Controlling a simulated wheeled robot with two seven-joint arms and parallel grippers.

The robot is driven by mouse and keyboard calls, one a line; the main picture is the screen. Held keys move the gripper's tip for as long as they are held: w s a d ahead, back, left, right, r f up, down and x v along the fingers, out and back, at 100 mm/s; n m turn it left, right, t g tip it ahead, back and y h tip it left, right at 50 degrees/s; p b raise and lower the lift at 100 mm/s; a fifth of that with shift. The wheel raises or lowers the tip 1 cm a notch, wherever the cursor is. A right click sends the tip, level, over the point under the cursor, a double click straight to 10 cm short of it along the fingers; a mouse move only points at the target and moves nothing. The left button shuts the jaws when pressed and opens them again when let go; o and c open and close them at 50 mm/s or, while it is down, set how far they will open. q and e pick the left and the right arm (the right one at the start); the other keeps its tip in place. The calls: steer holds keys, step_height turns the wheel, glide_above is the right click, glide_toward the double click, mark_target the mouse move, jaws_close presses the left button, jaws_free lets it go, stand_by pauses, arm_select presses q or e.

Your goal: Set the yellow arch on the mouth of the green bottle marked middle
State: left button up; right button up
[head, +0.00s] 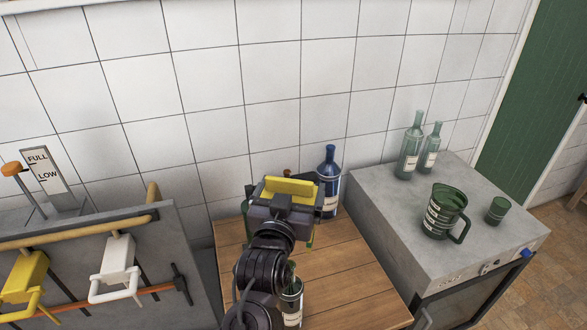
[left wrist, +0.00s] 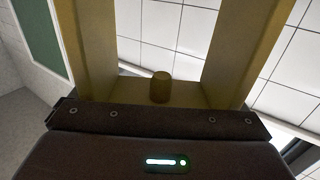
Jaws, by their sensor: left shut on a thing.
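My left gripper (head: 286,204) is over the wooden table in the head view, shut on the yellow arch (head: 290,187). In the left wrist view the arch (left wrist: 92,45) fills the space beyond the gripper body, with two yellow legs and a short round knob (left wrist: 160,87) between them. A green bottle (head: 291,302) stands on the table, partly hidden by my left arm. A bit of green glass shows beside the gripper, mostly hidden behind it. I cannot read which bottle is marked middle. No contact between arch and bottle can be made out. My right gripper is out of view.
A blue bottle (head: 328,180) stands at the table's (head: 350,270) back, close to the gripper. A grey cabinet (head: 470,190) on the right bears two green bottles, a green jug (head: 440,212) and a cup (head: 497,210). A grey panel (head: 150,235) with yellow and white handled pieces stands left.

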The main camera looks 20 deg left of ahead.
arm_select(q)
steer(key=shift+s+r, duration=0.1)
steer(key=shift+s, duration=0.25)
steer(key=shift+w+p, duration=0.2)
steer(key=shift+p, duration=0.1)
step_height(320, 180, down, 7)
steer(key=b, duration=0.4)
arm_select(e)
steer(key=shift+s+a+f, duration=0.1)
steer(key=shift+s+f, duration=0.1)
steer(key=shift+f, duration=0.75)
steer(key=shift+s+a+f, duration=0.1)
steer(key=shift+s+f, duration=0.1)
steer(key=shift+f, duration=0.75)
arm_select(q)
steer(key=shift+s+r+p, duration=0.1)
steer(key=shift+p, duration=0.45)
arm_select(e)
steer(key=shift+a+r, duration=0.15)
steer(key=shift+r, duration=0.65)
